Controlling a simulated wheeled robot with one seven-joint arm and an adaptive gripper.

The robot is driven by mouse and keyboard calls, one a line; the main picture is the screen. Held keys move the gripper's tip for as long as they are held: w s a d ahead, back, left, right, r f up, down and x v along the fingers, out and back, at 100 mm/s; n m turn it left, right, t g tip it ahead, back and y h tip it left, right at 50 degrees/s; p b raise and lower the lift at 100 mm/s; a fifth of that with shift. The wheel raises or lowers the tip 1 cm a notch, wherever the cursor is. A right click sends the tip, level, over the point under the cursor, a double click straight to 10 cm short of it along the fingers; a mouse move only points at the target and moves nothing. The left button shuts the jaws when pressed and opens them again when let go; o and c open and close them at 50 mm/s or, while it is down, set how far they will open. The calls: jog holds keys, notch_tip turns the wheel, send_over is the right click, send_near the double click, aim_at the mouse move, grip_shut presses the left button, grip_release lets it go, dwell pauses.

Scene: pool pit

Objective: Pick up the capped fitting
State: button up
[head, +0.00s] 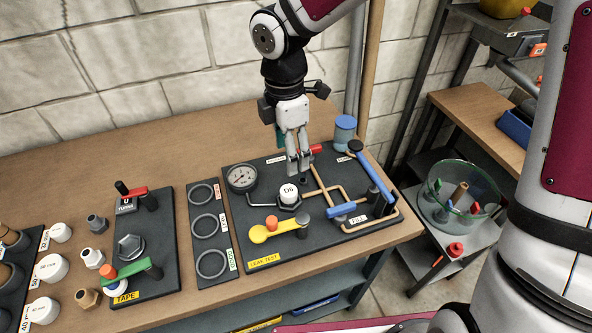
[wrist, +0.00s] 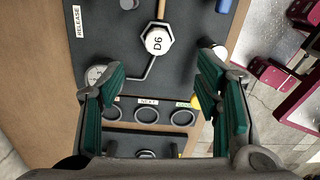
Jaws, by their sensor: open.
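A capped fitting with a white round top marked D6 (head: 289,193) sits upright on the dark leak test board (head: 262,220). In the wrist view the fitting (wrist: 157,40) shows a hexagonal base under its white cap. My gripper (head: 299,171) points down above the board, just behind the fitting in the head view. In the wrist view my gripper (wrist: 160,68) has its green-padded fingers wide apart with nothing between them. The fitting lies beyond the fingertips, roughly centred between them, and they do not touch it.
A gauge (head: 242,178), a yellow lever (head: 270,234), a blue lever (head: 372,172) and copper pipes crowd the board. A strip with three rings (head: 205,225) lies to its left. Loose fittings (head: 50,267) stand further left. A glass bowl (head: 458,192) is at the right. The rear left tabletop is clear.

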aim_at(289, 190)
jog(key=shift+n, duration=0.3)
notch_tip(289, 190, down, 14)
jog(key=shift+a+f, duration=0.1)
jog(key=shift+a, duration=0.05)
jog(key=c, duration=1.3)
jog(key=shift+o, duration=0.2)
